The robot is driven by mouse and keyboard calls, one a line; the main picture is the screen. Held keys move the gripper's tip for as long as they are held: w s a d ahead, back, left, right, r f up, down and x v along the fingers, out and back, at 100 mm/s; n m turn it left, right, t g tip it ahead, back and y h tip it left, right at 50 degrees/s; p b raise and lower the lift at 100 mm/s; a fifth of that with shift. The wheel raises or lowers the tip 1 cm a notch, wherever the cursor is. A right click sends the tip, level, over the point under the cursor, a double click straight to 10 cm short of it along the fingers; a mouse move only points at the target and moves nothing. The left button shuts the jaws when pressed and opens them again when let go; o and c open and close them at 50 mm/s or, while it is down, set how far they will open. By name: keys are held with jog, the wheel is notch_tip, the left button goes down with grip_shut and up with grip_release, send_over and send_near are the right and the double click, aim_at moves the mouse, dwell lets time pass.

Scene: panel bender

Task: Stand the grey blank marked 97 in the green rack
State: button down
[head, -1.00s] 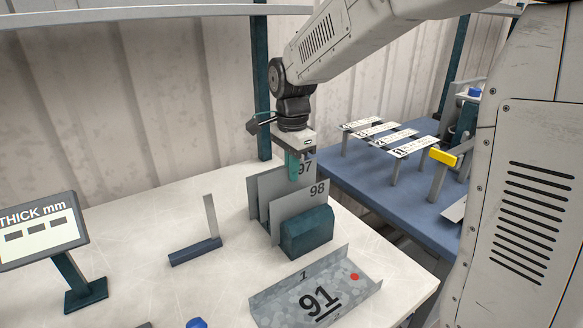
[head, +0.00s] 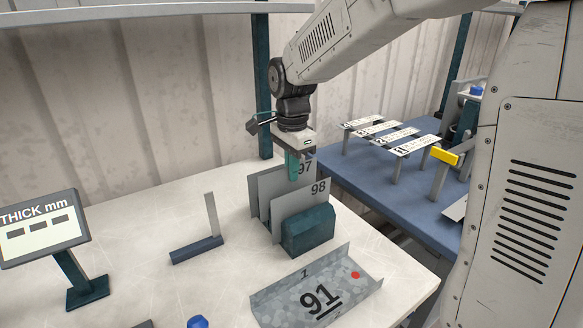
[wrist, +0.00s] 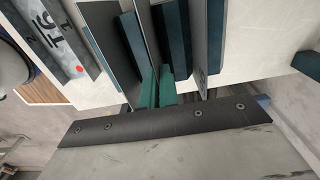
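The grey blank marked 97 (head: 303,175) stands upright in the dark green rack (head: 308,232), behind the blank marked 98 (head: 300,205). My gripper (head: 292,168) is above the rack, pointing down, its green fingertips at the top of the blank 97. In the wrist view, the fingers (wrist: 157,88) lie close together on either side of the middle plate, and they look shut on it. The lower edge of the blank 97 is hidden behind the blank 98 and the rack, so I cannot see whether it touches the bottom.
Another grey plate (head: 254,195) stands at the back of the rack. A small dark stand with an upright strip (head: 198,248) and a thickness display (head: 40,230) are to the left. A blue table (head: 385,195) is at right.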

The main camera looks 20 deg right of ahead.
jog(key=shift+f, duration=1.35)
jog(key=c, duration=1.6)
grip_release()
notch_tip(320, 180, up, 8)
jog(key=shift+f, duration=0.1)
jog(key=s+d+n, duration=0.1)
jog(key=s+n, duration=0.4)
jog(key=s, duration=0.4)
jog(key=s+d+n+t, duration=0.1)
jog(key=s+n, duration=0.4)
jog(key=s, duration=0.4)
jog(key=s+d+f+n, duration=0.1)
jog(key=s+n, duration=0.4)
jog(key=s, duration=0.5)
jog(key=shift+d+f+n, duration=0.1)
jog(key=shift+d+n, duration=0.05)
jog(key=shift+n, duration=0.25)
